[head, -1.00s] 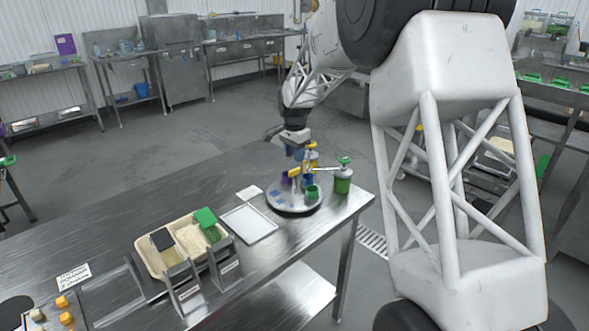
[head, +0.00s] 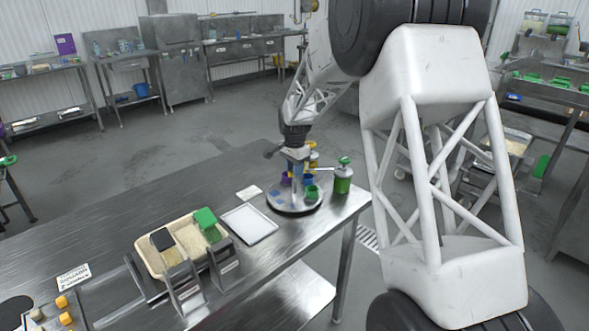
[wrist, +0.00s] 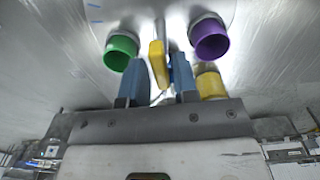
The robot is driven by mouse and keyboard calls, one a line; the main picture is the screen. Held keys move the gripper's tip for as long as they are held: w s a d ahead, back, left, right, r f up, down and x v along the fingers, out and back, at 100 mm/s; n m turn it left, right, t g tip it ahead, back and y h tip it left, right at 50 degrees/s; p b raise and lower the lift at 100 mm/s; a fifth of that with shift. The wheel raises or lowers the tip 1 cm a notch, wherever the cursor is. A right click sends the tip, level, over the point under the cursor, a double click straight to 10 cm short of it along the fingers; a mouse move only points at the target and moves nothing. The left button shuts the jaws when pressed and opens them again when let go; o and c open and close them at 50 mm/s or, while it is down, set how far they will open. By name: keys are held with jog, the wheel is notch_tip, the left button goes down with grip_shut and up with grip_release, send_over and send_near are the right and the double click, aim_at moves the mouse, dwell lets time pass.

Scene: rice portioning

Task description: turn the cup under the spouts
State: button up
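Several coloured cups stand on a round grey turntable (head: 278,203) near the table's far right end. The green cup (head: 312,193) is at its front right; it also shows in the wrist view (wrist: 121,50). A purple cup (wrist: 209,40) and a yellow cup (wrist: 210,82) are on the right in the wrist view. A yellow upright block (wrist: 158,63) stands between my fingers. My gripper (wrist: 158,72) is open, its blue fingers either side of the block; I cannot tell whether they touch it. In the head view my gripper (head: 297,170) is low over the turntable, hiding its middle.
A green pump bottle (head: 343,180) stands right of the turntable. A white tray (head: 249,224) lies to its left front. A cream bin (head: 150,257) with grain and a green scoop (head: 206,217) stands farther left. The table (head: 130,217) is bare behind these.

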grip_shut()
jog(key=shift+n, duration=0.8)
jog(key=shift+r+n, duration=0.1)
jog(key=shift+n, duration=6.2)
jog(key=shift+o, duration=1.4)
grip_release()
